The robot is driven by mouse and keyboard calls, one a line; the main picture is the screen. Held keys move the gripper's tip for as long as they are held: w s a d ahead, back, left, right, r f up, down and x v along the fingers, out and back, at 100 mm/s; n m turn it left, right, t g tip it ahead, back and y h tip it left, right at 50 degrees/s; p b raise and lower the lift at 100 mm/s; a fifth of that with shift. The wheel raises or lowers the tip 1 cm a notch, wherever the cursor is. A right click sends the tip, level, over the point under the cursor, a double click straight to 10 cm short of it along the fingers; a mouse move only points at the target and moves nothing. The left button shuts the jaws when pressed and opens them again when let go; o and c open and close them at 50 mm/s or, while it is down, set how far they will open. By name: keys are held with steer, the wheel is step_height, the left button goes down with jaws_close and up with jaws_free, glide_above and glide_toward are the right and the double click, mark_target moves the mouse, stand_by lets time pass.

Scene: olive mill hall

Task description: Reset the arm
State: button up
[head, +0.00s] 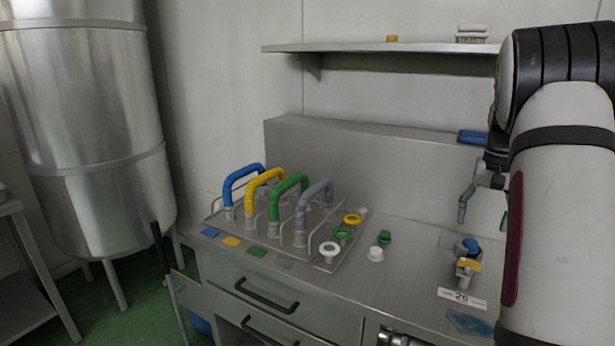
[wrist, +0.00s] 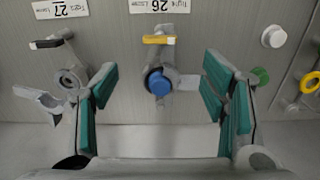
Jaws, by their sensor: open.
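My arm comes in from the right of the head view, over the right part of the steel counter (head: 310,283). My gripper (head: 482,208) is partly hidden behind the arm there. In the wrist view my gripper (wrist: 163,95) is open, its green-padded fingers wide apart with nothing between the pads. A small valve with a blue cap (wrist: 158,83) and a yellow lever (wrist: 158,39) shows between the fingers, by the label 26. The valve (head: 467,248) also stands on the counter in the head view, apart from the gripper.
A rack (head: 300,239) holds several coloured hoses at the counter's left. Loose caps, one green (head: 385,237), lie right of it. A second valve (wrist: 70,78) with a black lever stands by the label 27. A shelf (head: 380,47) hangs above; a steel tank (head: 85,120) stands left.

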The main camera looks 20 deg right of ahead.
steer(key=s+a+r+n+t, duration=0.15)
steer(key=a+r, duration=0.25)
steer(key=a, duration=0.5)
steer(key=s+a+r+n+p, duration=0.15)
steer(key=a+r, duration=0.25)
steer(key=a, duration=0.4)
steer(key=s+a+r+n+t, duration=0.1)
steer(key=s+a+r+n, duration=0.15)
steer(key=a, duration=0.65)
steer(key=s+a+f+n+t, duration=0.1)
steer(key=s+a+n, duration=0.3)
steer(key=s+a, duration=1.1)
steer(key=shift+s+a+f+t, duration=0.2)
steer(key=shift+f+t, duration=0.15)
steer(key=shift+f, duration=0.55)
